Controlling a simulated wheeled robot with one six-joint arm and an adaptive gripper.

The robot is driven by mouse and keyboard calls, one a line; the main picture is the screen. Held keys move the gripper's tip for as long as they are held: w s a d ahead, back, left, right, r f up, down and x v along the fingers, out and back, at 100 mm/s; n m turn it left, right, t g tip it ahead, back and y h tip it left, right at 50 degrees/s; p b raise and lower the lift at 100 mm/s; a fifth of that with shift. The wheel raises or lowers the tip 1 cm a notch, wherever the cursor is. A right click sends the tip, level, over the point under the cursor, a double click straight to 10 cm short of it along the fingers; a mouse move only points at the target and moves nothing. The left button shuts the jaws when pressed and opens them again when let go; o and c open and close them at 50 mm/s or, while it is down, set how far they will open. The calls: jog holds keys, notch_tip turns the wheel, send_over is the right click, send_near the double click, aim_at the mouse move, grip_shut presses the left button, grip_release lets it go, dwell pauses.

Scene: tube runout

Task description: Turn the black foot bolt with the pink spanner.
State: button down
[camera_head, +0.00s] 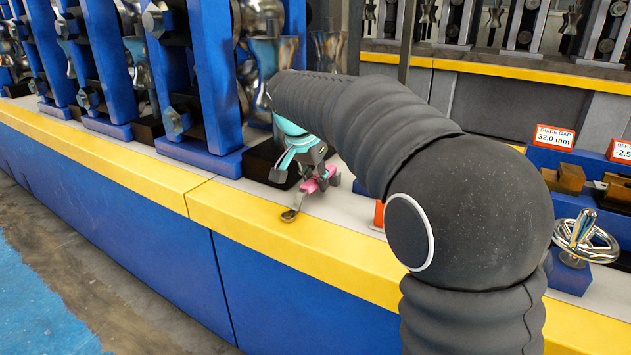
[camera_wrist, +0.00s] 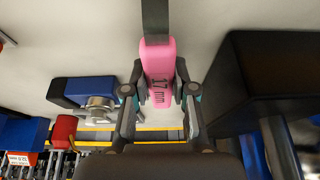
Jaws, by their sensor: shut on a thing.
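My gripper (camera_head: 318,174) is shut on the pink spanner (camera_head: 309,186), low over the grey bed beside the blue roll stand. In the wrist view the gripper (camera_wrist: 160,92) clamps the pink grip (camera_wrist: 158,68), marked 17 mm, between both fingers. The spanner's grey shank runs out of the top of that view, so that end is cut off. In the head view a metal end of the spanner sticks out over the yellow edge. I cannot make out the black foot bolt; whether the spanner touches it cannot be told.
A black block (camera_wrist: 275,75) stands close right of the gripper in the wrist view. A blue block (camera_wrist: 90,90) with a metal part and a red piece (camera_wrist: 65,128) lie left. Blue roll stands (camera_head: 215,75) line the bed. A handwheel (camera_head: 585,238) stands at right.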

aim_at(316, 177)
jog(key=shift+r, duration=0.2)
notch_tip(316, 177, up, 4)
jog(key=shift+r+p, duration=0.15)
jog(key=shift+p, duration=0.25)
jog(key=s+d+r, duration=0.1)
jog(key=d+r, duration=0.5)
jog(key=d, duration=0.5)
jog(key=shift+s+d+r, duration=0.2)
jog(key=shift+s+d, duration=0.05)
jog(key=shift+d, duration=0.05)
jog(key=c, duration=1.6)
grip_release()
grip_shut()
